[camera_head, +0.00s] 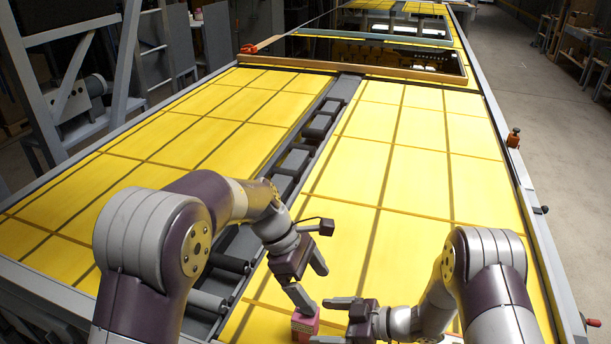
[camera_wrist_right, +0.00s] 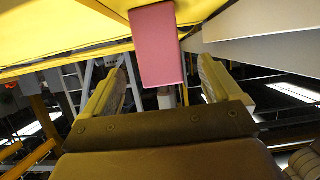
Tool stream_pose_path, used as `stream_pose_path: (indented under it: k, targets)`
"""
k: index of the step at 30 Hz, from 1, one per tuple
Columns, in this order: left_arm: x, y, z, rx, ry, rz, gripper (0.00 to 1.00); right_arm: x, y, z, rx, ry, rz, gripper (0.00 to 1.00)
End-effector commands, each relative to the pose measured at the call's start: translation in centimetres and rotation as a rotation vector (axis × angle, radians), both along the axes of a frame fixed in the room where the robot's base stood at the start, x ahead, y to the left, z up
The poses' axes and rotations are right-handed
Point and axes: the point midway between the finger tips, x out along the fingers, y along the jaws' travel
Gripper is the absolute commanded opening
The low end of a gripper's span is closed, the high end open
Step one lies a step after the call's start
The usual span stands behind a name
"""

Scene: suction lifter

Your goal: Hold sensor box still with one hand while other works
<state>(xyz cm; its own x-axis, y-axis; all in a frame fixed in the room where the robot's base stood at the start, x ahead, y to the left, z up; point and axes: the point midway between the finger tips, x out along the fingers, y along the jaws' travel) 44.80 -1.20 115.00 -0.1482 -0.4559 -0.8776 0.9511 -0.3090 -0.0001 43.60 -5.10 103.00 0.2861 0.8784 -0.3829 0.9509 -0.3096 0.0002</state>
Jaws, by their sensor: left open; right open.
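The sensor box appears to be the small pink-red box (camera_head: 304,327) on the yellow table surface, at the bottom middle of the head view. In the right wrist view the pink box (camera_wrist_right: 158,45) shows between the lines of my right gripper's two fingers, with gaps at both sides. My right gripper (camera_head: 336,321) is open just right of the box, its fingers pointing left toward it. My left gripper (camera_head: 312,283) is open above the box. One left fingertip overlaps the box's top edge; I cannot tell if it touches.
Yellow table panels (camera_head: 420,150) stretch away, mostly clear. A grey channel with dark rollers (camera_head: 290,165) runs left of the box. A wooden-framed opening (camera_head: 390,62) lies at the far end.

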Motion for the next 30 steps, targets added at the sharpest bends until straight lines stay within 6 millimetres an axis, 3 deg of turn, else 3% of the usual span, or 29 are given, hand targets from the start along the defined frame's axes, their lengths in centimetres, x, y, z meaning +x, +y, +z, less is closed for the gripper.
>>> stream_pose_path:
  k: [12, 14, 22, 30]
  targets:
    - [0.0, 0.0, 0.0, 0.000, 0.000, 0.000, 0.89, -0.4, -1.1, 0.5, 0.000, 0.000, 0.001, 0.92]
    - [0.0, 0.0, 0.0, 0.000, 0.000, 0.000, 0.89, -0.4, -1.1, 0.5, 0.000, 0.000, 0.001, 1.00]
    - [0.0, 0.0, 0.0, 0.000, 0.000, 0.000, 0.89, -0.5, -1.5, 0.7, 0.000, 0.000, 0.000, 1.00]
    - [0.0, 0.0, 0.0, 0.000, 0.000, 0.000, 0.89, -2.2, -7.2, 3.1, -0.001, -0.002, -0.007, 1.00]
